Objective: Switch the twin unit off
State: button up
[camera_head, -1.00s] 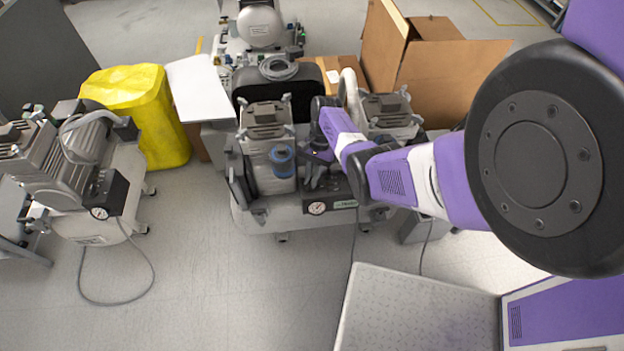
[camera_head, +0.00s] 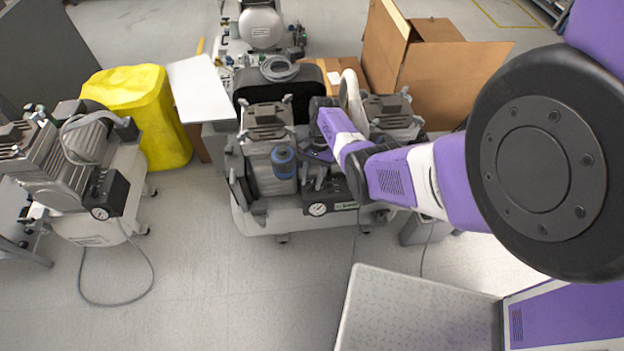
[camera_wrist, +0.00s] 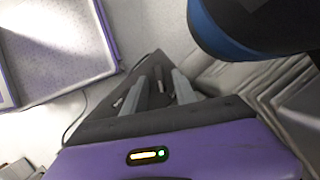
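The twin unit (camera_head: 290,220) stands in the middle of the head view, with two grey ribbed motor heads on a pale tank. A blue-banded cylinder (camera_head: 284,162) sits between them, left of my arm. A black box with a round gauge (camera_head: 318,209) and a green label is on its front. My gripper (camera_head: 316,182) is down at the unit, just above and behind this box. In the wrist view, my gripper's two grey fingers (camera_wrist: 160,88) stand apart over a dark part of the unit, with no held thing visible. The switch itself cannot be made out, and contact cannot be told.
Another compressor (camera_head: 75,185) stands at the left, with a cable on the floor. A yellow bin (camera_head: 140,105), a third compressor (camera_head: 262,28) and cardboard boxes (camera_head: 450,80) are behind. In the wrist view, a dark blue-rimmed cylinder (camera_wrist: 215,30) looms close beside the gripper.

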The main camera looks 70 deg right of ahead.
jog(key=shift+r, duration=0.1)
jog(key=p+v, duration=0.1)
jog(key=v, duration=0.6)
jog(key=shift+d+r, duration=0.2)
jog(key=shift+r, duration=0.05)
